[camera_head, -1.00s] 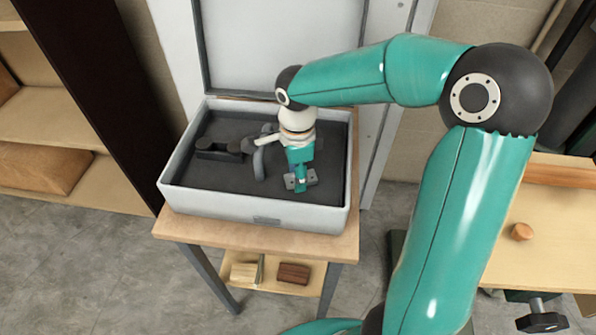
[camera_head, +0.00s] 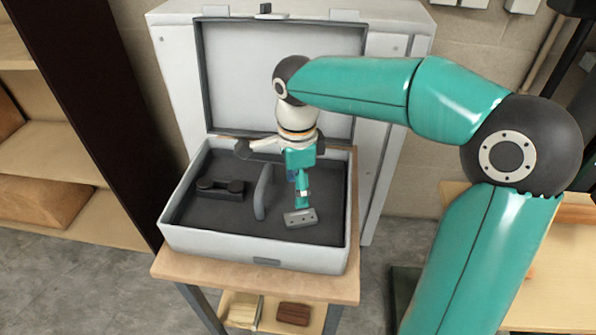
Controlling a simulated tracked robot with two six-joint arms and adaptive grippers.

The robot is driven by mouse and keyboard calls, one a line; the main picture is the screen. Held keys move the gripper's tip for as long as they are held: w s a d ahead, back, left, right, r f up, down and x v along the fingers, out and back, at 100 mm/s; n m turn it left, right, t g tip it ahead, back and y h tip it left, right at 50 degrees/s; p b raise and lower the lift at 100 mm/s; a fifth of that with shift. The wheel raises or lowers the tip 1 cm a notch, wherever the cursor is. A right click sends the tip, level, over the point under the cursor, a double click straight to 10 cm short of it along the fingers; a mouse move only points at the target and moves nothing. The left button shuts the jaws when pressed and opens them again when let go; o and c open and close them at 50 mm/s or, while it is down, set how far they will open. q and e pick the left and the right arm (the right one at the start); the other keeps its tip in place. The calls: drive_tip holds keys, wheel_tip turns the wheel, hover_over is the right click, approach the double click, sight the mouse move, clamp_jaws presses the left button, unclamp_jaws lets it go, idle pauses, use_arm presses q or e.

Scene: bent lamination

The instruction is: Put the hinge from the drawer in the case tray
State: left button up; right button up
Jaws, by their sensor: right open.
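The hinge (camera_head: 300,218), a small grey metal plate with dark holes, lies on the dark floor of the open case tray (camera_head: 262,264), in its right part. My right gripper (camera_head: 303,202) points down just above and behind the hinge. Its jaws are open; a small gap seems to lie between the fingertips and the plate, but I cannot tell for certain. My left gripper is not in view. No drawer can be made out in this view.
A dark tool (camera_head: 220,187) lies in the tray's left part. A grey curved divider (camera_head: 263,192) stands between it and the hinge. The raised lid (camera_head: 280,75) is behind. The case sits on a wooden stand (camera_head: 330,288) with wood blocks below.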

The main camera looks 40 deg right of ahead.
drive_tip(key=shift+r, duration=1.55)
drive_tip(key=shift+r, duration=0.1)
